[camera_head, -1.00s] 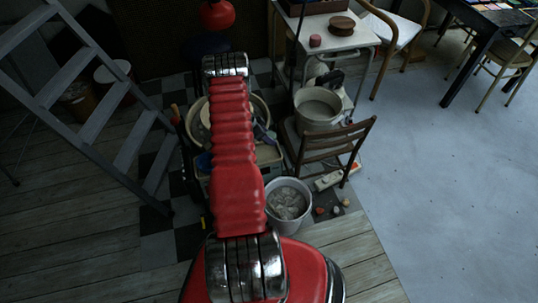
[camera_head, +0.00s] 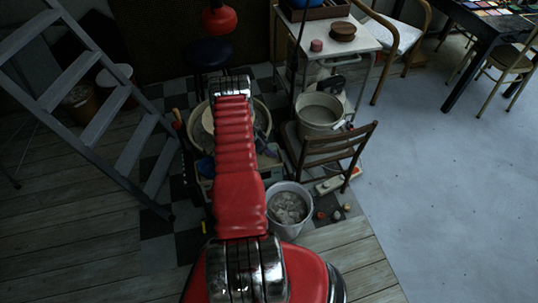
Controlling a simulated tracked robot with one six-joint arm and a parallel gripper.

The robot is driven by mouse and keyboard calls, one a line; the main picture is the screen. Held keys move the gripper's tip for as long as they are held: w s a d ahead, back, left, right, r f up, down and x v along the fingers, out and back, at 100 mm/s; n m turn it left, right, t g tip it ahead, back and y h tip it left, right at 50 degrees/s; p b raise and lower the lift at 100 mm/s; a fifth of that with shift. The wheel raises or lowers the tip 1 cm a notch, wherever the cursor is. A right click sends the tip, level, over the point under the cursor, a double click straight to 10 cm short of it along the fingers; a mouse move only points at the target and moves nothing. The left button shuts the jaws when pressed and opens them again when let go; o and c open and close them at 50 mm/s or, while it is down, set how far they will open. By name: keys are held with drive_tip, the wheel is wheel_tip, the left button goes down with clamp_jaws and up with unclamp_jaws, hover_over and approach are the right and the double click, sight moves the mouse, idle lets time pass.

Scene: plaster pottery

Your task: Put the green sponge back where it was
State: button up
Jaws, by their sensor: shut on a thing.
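I cannot make out the green sponge in the head view. My gripper is not in view. My red ribbed arm reaches up the middle of the picture to a metal joint, and whatever lies beyond or under it is hidden. Behind the arm, a potter's wheel with a round pale basin (camera_head: 262,118) shows on both sides of it. A blue item (camera_head: 205,166) lies at the left edge of the arm, too dark to tell more.
A grey ladder (camera_head: 95,110) stands at left. A wooden chair (camera_head: 335,150) holds a pale bucket (camera_head: 318,113). Another bucket (camera_head: 288,207) stands on the floor, with small items beside it. A white table (camera_head: 355,35) stands behind. The grey floor (camera_head: 450,200) at right is clear.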

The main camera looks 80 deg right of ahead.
drive_tip(key=shift+f, duration=2)
drive_tip(key=o, duration=0.9)
drive_tip(key=shift+f, duration=0.1)
drive_tip(key=shift+o, duration=0.2)
drive_tip(key=v, duration=1.2)
